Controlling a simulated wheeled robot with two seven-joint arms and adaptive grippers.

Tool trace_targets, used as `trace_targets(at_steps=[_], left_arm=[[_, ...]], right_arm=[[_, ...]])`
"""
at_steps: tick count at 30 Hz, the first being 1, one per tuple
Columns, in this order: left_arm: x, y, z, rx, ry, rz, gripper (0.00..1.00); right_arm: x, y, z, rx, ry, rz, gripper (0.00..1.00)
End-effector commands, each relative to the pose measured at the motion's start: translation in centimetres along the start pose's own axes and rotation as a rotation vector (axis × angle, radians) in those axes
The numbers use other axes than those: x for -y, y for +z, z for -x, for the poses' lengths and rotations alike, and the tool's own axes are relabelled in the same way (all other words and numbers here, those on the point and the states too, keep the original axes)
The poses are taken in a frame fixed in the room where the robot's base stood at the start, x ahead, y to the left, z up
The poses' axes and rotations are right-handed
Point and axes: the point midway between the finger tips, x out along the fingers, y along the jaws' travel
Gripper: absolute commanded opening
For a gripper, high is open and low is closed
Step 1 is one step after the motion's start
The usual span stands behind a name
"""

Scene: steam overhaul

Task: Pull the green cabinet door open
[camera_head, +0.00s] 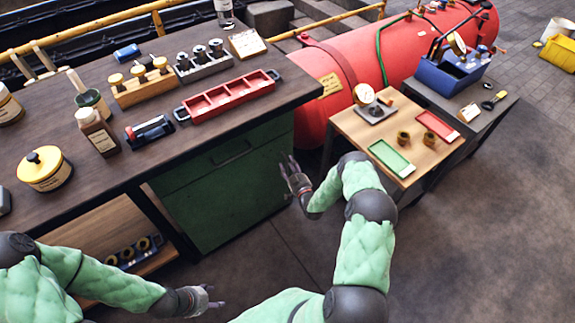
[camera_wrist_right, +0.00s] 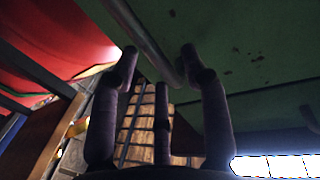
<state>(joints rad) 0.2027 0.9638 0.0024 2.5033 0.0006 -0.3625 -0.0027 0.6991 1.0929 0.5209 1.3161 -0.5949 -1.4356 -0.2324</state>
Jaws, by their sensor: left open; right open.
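The green cabinet door (camera_head: 222,200) is on the front of the workbench, under its top, and looks closed. My right gripper (camera_head: 288,167) is at the door's right edge with its fingers open. In the right wrist view, a metal bar handle (camera_wrist_right: 143,38) runs diagonally along the green door surface (camera_wrist_right: 235,50). The open fingers (camera_wrist_right: 158,65) reach up on either side of the bar; I cannot tell whether they touch it. My left gripper (camera_head: 210,296) is open and empty, low in front of the workbench's open shelf.
A wooden-topped side table (camera_head: 350,128) with green and red trays stands right of the cabinet, near my right arm. A red boiler (camera_head: 345,65) lies behind. The workbench top (camera_head: 180,155) holds bottles, racks and a red tray. The floor in front is clear.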

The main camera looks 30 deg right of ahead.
Motion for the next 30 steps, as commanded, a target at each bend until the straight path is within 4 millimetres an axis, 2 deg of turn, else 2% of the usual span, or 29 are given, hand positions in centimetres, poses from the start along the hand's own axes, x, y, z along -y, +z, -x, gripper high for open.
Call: trace_targets(at_steps=[6,15,17,20,21,30], left_arm=[[0.2,0.0,-0.6,0.000,0.000,0.000,0.59],[0.2,0.0,-0.6,0.000,0.000,0.000,0.59],[0.2,0.0,-0.6,0.000,0.000,0.000,0.59],[0.2,0.0,-0.6,0.000,0.000,0.000,0.59],[0.2,0.0,-0.6,0.000,0.000,0.000,0.59],[0.1,0.0,-0.4,0.000,0.000,0.000,0.59]], right_arm=[[0.0,0.1,-1.6,0.001,0.000,-0.002,0.46],[0.0,0.0,-1.8,0.001,0.001,-0.001,0.46],[0.0,0.0,-1.8,0.001,0.001,-0.001,0.32],[0.0,0.0,-1.8,0.001,0.001,-0.001,0.04],[0.0,0.0,-1.8,0.001,0.001,-0.001,0.00],[-0.1,-0.1,-1.2,0.002,0.011,-0.002,0.00]])
